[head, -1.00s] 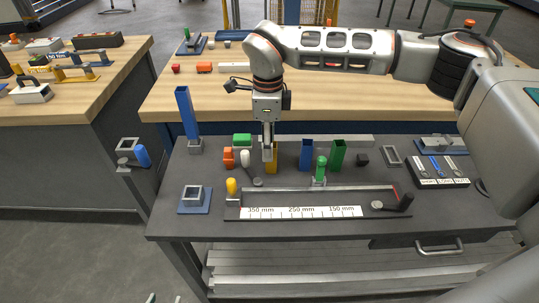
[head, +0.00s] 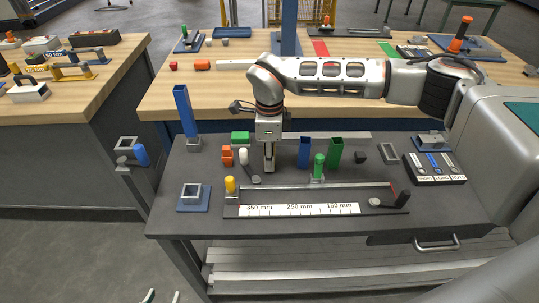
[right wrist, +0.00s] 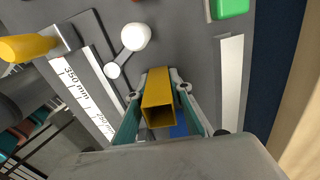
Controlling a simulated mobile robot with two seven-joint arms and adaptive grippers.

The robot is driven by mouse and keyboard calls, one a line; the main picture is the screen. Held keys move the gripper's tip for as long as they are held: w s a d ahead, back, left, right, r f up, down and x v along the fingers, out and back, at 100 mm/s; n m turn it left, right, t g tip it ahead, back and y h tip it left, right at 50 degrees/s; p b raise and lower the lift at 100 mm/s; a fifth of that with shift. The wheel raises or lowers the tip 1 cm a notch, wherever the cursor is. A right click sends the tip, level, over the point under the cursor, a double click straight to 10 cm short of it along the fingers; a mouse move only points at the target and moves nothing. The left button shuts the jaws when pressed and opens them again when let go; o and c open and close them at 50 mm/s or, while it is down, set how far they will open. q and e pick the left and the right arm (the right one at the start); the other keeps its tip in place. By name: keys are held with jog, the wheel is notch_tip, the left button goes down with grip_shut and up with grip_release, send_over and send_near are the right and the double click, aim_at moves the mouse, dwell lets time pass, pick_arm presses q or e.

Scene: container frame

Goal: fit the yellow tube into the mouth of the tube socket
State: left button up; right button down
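The yellow tube (right wrist: 158,98) is square and hollow. In the right wrist view it stands between my right fingers (right wrist: 158,92), its open end facing the camera; its contact with the pads is unclear. In the head view my right gripper (head: 269,168) hides most of it. The fingers look spread around the tube, with a thin gap on the left. The tube socket (head: 192,190), a grey square mouth on a blue plate, sits at the front left of the dark bench and looks empty. Only my left gripper's tips (head: 163,297) show at the bottom edge, apart.
A blue tube (head: 305,151) and green tube (head: 336,150) stand to the right. A white-knobbed piece (head: 244,157), an orange piece (head: 228,155) and a green block (head: 241,138) are left of my right gripper. A ruler tray (head: 300,210) lies in front, with a yellow knob (head: 230,185).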

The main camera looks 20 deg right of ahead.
jog(key=shift+r, duration=0.1)
notch_tip(320, 180, up, 20)
jog(key=s+d+f+n, duration=0.4)
jog(key=s+n, duration=0.1)
jog(key=n, duration=0.6)
jog(key=s+d+f+n, duration=0.3)
jog(key=s+n, duration=0.2)
jog(key=n, duration=0.6)
jog(key=shift+s+d+f, duration=0.2)
jog(key=shift+d+f, duration=0.15)
jog(key=shift+d, duration=0.05)
